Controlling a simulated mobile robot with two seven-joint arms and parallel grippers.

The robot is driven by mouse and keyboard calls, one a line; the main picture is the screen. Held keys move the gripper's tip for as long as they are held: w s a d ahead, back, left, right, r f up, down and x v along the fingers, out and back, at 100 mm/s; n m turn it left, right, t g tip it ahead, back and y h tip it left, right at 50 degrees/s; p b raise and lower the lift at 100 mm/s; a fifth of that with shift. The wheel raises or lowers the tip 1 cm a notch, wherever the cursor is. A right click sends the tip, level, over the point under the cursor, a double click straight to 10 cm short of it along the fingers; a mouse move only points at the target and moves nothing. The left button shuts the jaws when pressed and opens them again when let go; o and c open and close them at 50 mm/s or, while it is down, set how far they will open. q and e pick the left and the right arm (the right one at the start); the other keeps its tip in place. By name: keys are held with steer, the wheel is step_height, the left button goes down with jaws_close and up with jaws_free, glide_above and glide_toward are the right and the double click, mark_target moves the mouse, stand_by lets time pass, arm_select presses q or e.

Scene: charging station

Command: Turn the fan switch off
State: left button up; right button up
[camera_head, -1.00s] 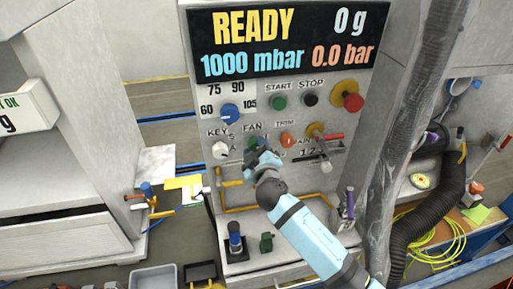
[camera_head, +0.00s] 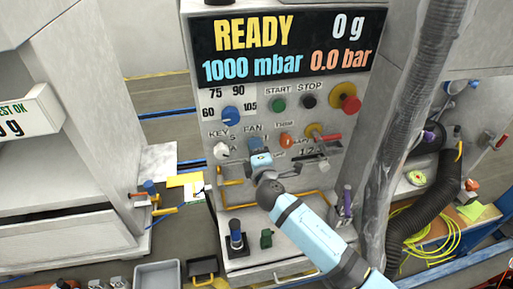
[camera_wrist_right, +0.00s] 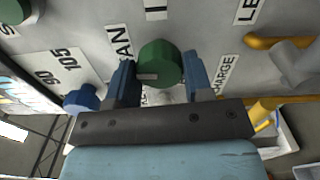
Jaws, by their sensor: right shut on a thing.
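The fan switch is a round green knob (camera_wrist_right: 160,62) with a pale mark on its face, beside the FAN label in the right wrist view. My right gripper (camera_wrist_right: 158,76) has one finger on each side of this knob and is shut on it. In the head view my right gripper (camera_head: 257,155) is at the control panel (camera_head: 218,112), just below the FAN label, and covers the knob. My left gripper is not in view.
Near the gripper are a white key switch (camera_head: 222,150), an orange knob (camera_head: 287,140), a blue dial (camera_head: 231,116) and a red-handled valve (camera_head: 328,138). Yellow piping (camera_head: 232,182) runs below. A thick grey hose (camera_head: 405,130) hangs to the right.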

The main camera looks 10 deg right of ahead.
steer(key=shift+n, duration=0.7)
steer(key=o, duration=0.9)
steer(key=s+b, duration=0.2)
steer(key=s, duration=1.2)
steer(key=shift+w, duration=0.1)
